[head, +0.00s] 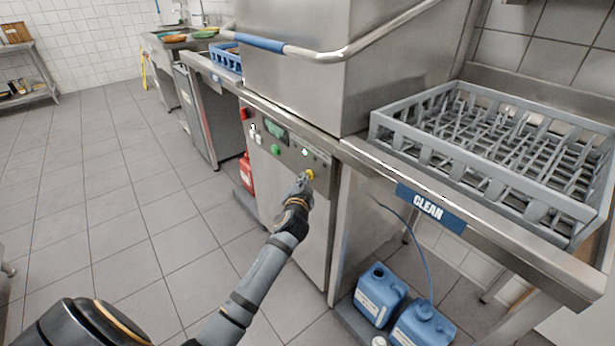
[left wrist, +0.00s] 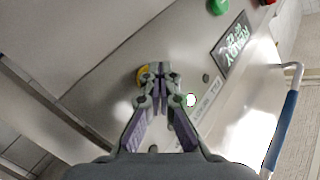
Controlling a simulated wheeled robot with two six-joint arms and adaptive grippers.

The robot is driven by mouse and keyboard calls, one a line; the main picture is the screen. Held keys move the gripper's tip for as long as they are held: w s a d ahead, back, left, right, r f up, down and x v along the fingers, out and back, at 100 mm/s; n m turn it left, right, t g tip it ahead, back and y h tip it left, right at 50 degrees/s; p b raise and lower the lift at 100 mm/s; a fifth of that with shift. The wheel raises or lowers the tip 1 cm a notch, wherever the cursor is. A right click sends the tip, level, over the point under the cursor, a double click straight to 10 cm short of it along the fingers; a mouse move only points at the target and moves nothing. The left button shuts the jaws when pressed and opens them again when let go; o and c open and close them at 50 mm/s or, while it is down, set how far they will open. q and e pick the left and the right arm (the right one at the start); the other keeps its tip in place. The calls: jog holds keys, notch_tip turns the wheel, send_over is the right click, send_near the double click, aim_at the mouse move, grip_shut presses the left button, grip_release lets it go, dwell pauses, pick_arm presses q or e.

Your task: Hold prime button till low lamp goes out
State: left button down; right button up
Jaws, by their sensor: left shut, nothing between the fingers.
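The control panel (head: 290,145) is on the front of the steel dishwasher. A yellow button (head: 311,174) sits at its right end, and it also shows in the left wrist view (left wrist: 141,76), partly hidden by my fingers. My left gripper (head: 306,181) is shut and empty, its fingertips (left wrist: 158,70) right at the yellow button. I cannot tell whether they press it. A small round lamp (head: 305,152) above the button looks bright white with a green rim, and it shows right of the fingers in the left wrist view (left wrist: 190,100). My right gripper is not in view.
A green button (head: 276,150), a display (head: 275,129) and a red knob (head: 244,113) are further left on the panel. A grey rack (head: 440,150) stands on the clean-side table. Blue canisters (head: 380,292) stand below it. The floor at left is clear.

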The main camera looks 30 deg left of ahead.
pick_arm(q)
jog(key=shift+s+a, duration=0.3)
jog(key=shift+s, duration=0.55)
jog(key=shift+p, duration=0.3)
jog(key=s, duration=0.1)
jog(key=s+a, duration=0.1)
jog(key=s, duration=0.1)
jog(key=s+a, duration=0.1)
jog(key=shift+s+p, duration=0.3)
jog(key=shift+p, duration=0.05)
